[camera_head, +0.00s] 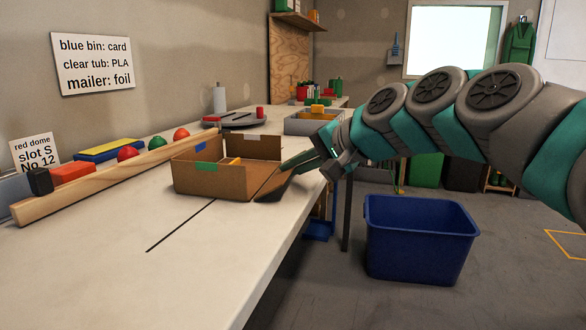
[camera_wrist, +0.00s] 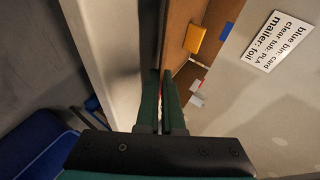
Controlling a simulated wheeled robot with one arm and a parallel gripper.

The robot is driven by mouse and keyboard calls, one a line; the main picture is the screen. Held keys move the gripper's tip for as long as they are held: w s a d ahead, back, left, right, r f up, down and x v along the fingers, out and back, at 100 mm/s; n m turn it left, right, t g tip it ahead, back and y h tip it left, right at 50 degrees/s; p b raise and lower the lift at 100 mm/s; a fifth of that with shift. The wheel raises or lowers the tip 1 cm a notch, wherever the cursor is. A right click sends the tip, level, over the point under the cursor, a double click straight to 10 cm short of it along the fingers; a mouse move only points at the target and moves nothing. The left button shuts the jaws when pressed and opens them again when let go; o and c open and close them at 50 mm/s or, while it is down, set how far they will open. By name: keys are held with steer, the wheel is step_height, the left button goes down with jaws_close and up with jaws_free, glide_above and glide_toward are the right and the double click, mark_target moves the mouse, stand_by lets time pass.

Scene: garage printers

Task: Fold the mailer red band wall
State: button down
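The mailer (camera_head: 215,181) is an open brown cardboard box on the white workbench. My gripper (camera_head: 292,163) is at this leaning wall. In the wrist view its two green fingers (camera_wrist: 161,78) are close together beside brown cardboard, with only a thin gap. I cannot tell if cardboard is between them. A yellow piece (camera_wrist: 195,39) shows by the cardboard.
A wooden rail (camera_head: 105,174) with red and green domes behind it runs along the bench's left side. A blue bin (camera_head: 420,240) stands on the floor right of the bench. A tray (camera_head: 313,125) lies behind the mailer. The bench front is clear.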

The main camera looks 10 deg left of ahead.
steer(key=c, duration=1)
jaws_free()
steer(key=shift+c, duration=0.2)
